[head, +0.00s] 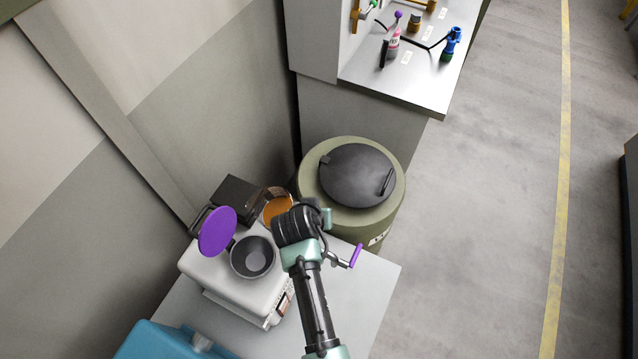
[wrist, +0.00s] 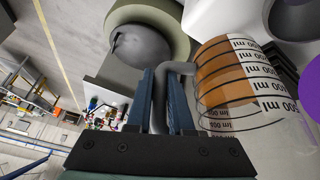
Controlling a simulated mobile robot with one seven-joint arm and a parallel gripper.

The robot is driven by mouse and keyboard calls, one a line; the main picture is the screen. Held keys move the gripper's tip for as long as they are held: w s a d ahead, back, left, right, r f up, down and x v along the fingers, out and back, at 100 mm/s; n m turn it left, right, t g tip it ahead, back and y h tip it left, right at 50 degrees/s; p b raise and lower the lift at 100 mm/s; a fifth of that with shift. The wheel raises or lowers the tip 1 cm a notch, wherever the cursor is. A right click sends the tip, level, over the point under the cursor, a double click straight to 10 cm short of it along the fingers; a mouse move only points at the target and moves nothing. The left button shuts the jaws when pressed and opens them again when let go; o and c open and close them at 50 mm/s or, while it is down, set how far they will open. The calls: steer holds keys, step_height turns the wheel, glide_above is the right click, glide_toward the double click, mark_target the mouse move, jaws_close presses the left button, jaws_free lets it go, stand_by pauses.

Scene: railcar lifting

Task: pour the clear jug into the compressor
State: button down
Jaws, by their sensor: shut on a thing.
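The clear jug (head: 277,207) holds orange liquid and is partly hidden behind my wrist in the head view. In the wrist view the jug (wrist: 228,85) shows black ml markings and a grey handle. My gripper (wrist: 165,95) is shut on that handle, one blue finger on each side. The gripper (head: 298,222) also shows in the head view, its fingers largely hidden. The jug looks roughly upright. The compressor (head: 215,273) is a white unit with a dark round opening (head: 252,257) and a raised purple lid (head: 217,232). The jug is beyond and to the right of the opening.
An olive drum (head: 312,185) with a dark lid stands beyond the table, close to my gripper. A black box (head: 238,196) is behind the compressor. A purple-handled crank (head: 355,256) is right of my wrist. A blue case (head: 160,342) is at lower left. The table's right part (head: 370,285) is clear.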

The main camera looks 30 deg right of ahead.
steer(key=shift+a+r+t+h+b, duration=0.15)
steer(key=shift+a+r+h+b, duration=0.05)
steer(key=shift+r+h, duration=0.2)
steer(key=shift+a+r+t+h+b, duration=0.15)
steer(key=shift+r+h+b, duration=0.05)
steer(key=shift+r+h, duration=0.2)
steer(key=shift+s+a+r, duration=0.1)
steer(key=shift+a+r, duration=0.05)
steer(key=shift+r, duration=0.05)
steer(key=shift+a+r+h+b, duration=0.15)
steer(key=shift+r+h+b, duration=0.05)
steer(key=shift+h+b, duration=0.25)
steer(key=shift+s+a+r+n+t+h+b, duration=0.1)
steer(key=shift+a+r+n+t+h+b, duration=0.2)
steer(key=shift+h+b, duration=0.25)
steer(key=shift+s+a+r+n+t+h+b, duration=0.15)
steer(key=shift+r+t+h+b, duration=0.2)
steer(key=shift+b, duration=0.2)
steer(key=shift+a+r+h+b, duration=0.2)
steer(key=shift+r+h+b, duration=0.25)
steer(key=shift+h+b, duration=0.6)
steer(key=shift+a+r+n+t+h+b, duration=0.3)
steer(key=shift+t+h+b, duration=0.4)
steer(key=shift+b, duration=1.55)
steer(key=shift+s+a+r+n+t+h+b, duration=0.15)
steer(key=shift+a+t+h+b, duration=0.3)
steer(key=shift+b, duration=1.1)
steer(key=shift+s+a+f+n+h+b, duration=0.15)
steer(key=shift+h+b, duration=0.5)
steer(key=shift+b, duration=0.85)
